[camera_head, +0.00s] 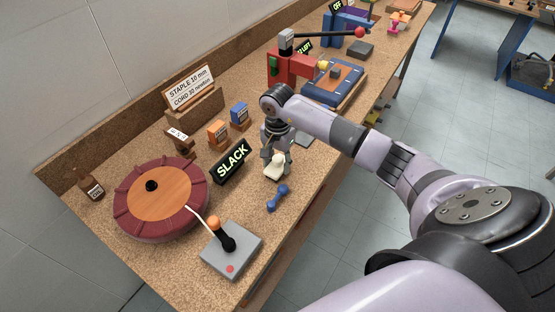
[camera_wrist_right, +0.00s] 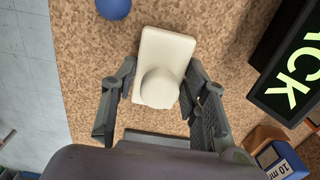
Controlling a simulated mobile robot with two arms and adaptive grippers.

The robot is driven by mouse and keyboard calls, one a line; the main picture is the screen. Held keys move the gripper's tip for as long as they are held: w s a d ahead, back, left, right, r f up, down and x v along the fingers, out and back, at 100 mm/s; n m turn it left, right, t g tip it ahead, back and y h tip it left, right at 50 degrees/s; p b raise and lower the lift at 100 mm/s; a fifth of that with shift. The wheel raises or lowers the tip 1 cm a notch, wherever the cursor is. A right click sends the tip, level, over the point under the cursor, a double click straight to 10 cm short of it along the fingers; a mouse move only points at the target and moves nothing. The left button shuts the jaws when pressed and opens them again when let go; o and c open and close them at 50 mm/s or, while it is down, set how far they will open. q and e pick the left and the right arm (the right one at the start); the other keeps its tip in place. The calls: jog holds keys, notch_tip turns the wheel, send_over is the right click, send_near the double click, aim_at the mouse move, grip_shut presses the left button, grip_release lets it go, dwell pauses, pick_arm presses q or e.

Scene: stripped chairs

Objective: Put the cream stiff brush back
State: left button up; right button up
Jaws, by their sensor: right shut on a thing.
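The cream stiff brush (camera_head: 275,171) has a flat block body and a rounded knob on top. It is between the fingers of my right gripper (camera_head: 276,156), which is shut on it over the front part of the bench, beside the SLACK sign. In the right wrist view the brush (camera_wrist_right: 165,60) shows from above, with the fingers of the right gripper (camera_wrist_right: 157,100) on either side of its knob. I cannot tell whether its underside touches the bench. My left gripper is not in view.
A blue dumbbell-shaped piece (camera_head: 277,197) lies just in front. The SLACK sign (camera_head: 231,161) stands to the left, with a round maroon-rimmed cushion (camera_head: 161,240) and a joystick box (camera_head: 232,250) beyond. A red clamp device (camera_head: 290,68) and blue-edged pad (camera_head: 334,82) stand farther back.

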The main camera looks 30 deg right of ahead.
aim_at(278, 158)
jog(key=shift+f+b, duration=0.15)
jog(key=shift+b, duration=0.15)
jog(key=o, duration=1.1)
jog(key=shift+r, duration=0.35)
notch_tip(278, 158, up, 11)
jog(key=shift+f+b, duration=0.2)
jog(key=shift+b, duration=1.05)
jog(key=shift+r, duration=0.55)
